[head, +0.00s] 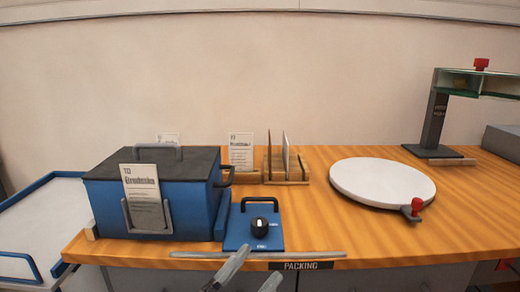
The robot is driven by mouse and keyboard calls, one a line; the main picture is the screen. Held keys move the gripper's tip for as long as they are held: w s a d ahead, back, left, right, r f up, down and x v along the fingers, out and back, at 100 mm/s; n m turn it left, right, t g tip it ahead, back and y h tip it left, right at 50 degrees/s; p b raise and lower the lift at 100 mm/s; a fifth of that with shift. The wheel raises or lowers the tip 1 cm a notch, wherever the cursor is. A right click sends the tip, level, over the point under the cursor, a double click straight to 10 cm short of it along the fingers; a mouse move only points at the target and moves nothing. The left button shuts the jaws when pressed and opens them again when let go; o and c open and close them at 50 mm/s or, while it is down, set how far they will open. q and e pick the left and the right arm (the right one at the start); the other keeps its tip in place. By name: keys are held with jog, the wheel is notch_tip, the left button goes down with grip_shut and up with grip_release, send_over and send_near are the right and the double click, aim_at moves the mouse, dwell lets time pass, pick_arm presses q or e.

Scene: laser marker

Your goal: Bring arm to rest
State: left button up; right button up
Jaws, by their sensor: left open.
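My left gripper (250,272) shows at the bottom of the head view, its two grey fingers apart with nothing seen between them. It is in front of the wooden table's (330,240) front edge, near the packing label (300,266). The rest of the left arm is out of the picture. My right gripper is not in view.
A blue box with a dark lid (203,205) stands at the table's left. Beside it is a blue plate with a black knob (263,224). A wooden rack (290,175), a white turntable (380,181) and a dark stand (433,125) are behind. A blue-edged tray (40,225) is far left.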

pick_arm(q)
jog(key=s+a+f+n+g+y, duration=0.1)
jog(key=s+a+f+n+y, duration=0.1)
jog(key=a+f+n+y, duration=0.55)
jog(key=s+a+f+n+g+y, duration=0.1)
jog(key=s+a+f+n+y, duration=0.2)
jog(key=f, duration=0.7)
jog(key=s+a+f+n+g+y, duration=0.3)
jog(key=s+a+f+n+g, duration=0.25)
jog(key=s+a+f, duration=0.4)
notch_tip(320, 180, up, 8)
jog(key=s+p, duration=0.1)
jog(key=p, duration=1.1)
jog(key=shift+s+d+r, duration=0.15)
jog(key=shift+d+r, duration=0.05)
jog(key=shift+d, duration=0.2)
jog(key=shift+f+t, duration=0.1)
jog(key=shift+t, duration=0.15)
